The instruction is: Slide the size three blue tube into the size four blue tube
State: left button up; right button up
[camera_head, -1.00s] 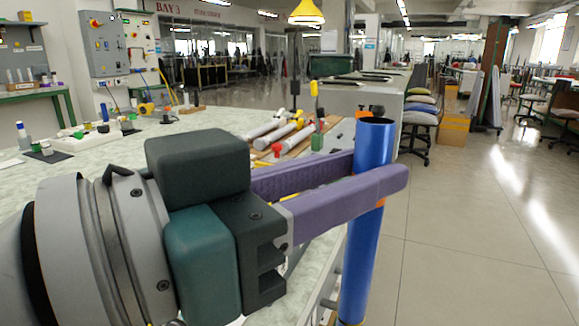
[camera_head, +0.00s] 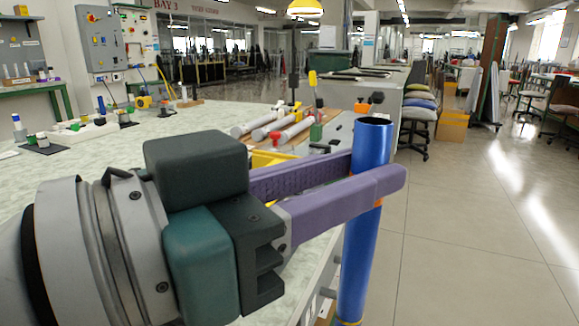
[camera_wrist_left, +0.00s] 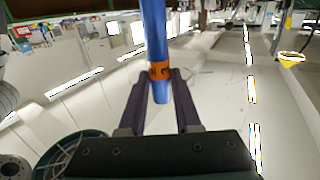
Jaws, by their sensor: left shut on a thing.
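My left gripper (camera_head: 376,174) is shut on a blue tube (camera_head: 360,245) and holds it upright past the table's right edge. The tube's open top end shows above the fingers, and a yellow-orange ring shows near its bottom at the frame edge. In the left wrist view the tube (camera_wrist_left: 156,35) stands between the fingers, with an orange band (camera_wrist_left: 160,71) carrying dark marks I cannot read surely. I cannot tell which size this tube is. A small blue upright piece (camera_head: 101,105) stands far left on the table. No second large blue tube is identifiable. My right gripper is out of view.
The pale table (camera_head: 180,132) carries several white tubes (camera_head: 268,131) on a brown board, a partly hidden yellow item (camera_head: 268,158) and small coloured pieces at the left. Stools (camera_head: 420,112) stand beyond. The floor (camera_head: 470,230) to the right is clear.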

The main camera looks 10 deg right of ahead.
aim_at(348, 248)
pick_arm(q)
jog(key=shift+f+b, duration=2.85)
jog(key=shift+f, duration=0.4)
jog(key=o, duration=1.1)
jog(key=shift+c, duration=0.2)
jog(key=shift+r, duration=0.15)
notch_tip(348, 248, up, 20)
jog(key=p, duration=0.8)
